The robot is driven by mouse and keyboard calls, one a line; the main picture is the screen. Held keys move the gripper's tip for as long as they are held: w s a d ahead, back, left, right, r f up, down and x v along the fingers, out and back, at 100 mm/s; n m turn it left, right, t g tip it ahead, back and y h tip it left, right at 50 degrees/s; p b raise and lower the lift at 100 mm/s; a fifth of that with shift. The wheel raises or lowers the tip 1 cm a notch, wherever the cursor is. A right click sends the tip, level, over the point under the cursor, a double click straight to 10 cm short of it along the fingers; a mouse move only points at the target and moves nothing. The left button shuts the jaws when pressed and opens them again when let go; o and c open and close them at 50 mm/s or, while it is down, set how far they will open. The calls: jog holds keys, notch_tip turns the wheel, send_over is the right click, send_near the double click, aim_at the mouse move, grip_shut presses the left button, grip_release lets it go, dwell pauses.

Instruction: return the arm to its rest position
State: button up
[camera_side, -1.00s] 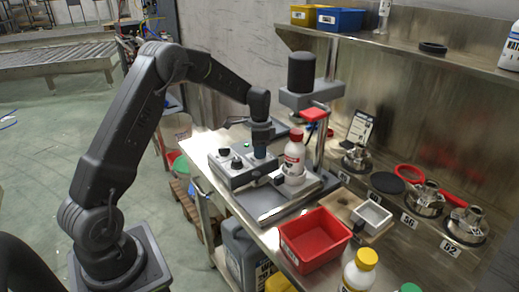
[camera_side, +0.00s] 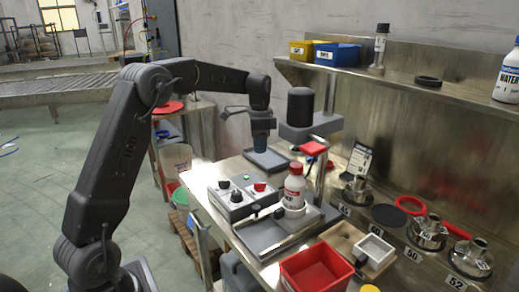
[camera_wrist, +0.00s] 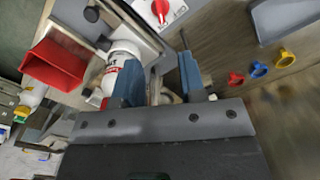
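My gripper (camera_side: 262,145) is raised above the far end of the workbench, in front of the flat grey tray as the side view sees it. In the wrist view its two blue fingers (camera_wrist: 160,82) stand apart, with nothing held between them. My arm is bent at the elbow, the gripper pointing down. The control box (camera_side: 240,200) with black knobs and a red knob sits below and nearer the camera, apart from the gripper. The white bottle with a red cap (camera_side: 294,187) stands upright at the stand; it also shows in the wrist view (camera_wrist: 122,58).
The stand's black cylinder head (camera_side: 300,105) rises right of my gripper. A red bin (camera_side: 315,270) lies near the front. The grey tray (camera_side: 270,160) is behind the gripper. Red, blue and yellow rings (camera_wrist: 258,70) show in the wrist view. A shelf (camera_side: 440,90) runs above the bench.

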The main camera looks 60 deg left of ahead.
jog(key=s+d+r+n+t, duration=0.2)
jog(key=s+d+r+n, duration=0.1)
jog(key=s+d+r, duration=0.7)
jog(key=s+d+f+n+t, duration=0.1)
jog(key=s+d+f, duration=0.1)
jog(key=s+d, duration=0.3)
jog(key=s+d+f+n+t, duration=0.2)
jog(key=s+d, duration=0.3)
jog(key=s, duration=0.8)
jog(key=shift+d+f+t, duration=0.2)
jog(key=shift+f+t, duration=0.1)
jog(key=shift+f, duration=0.4)
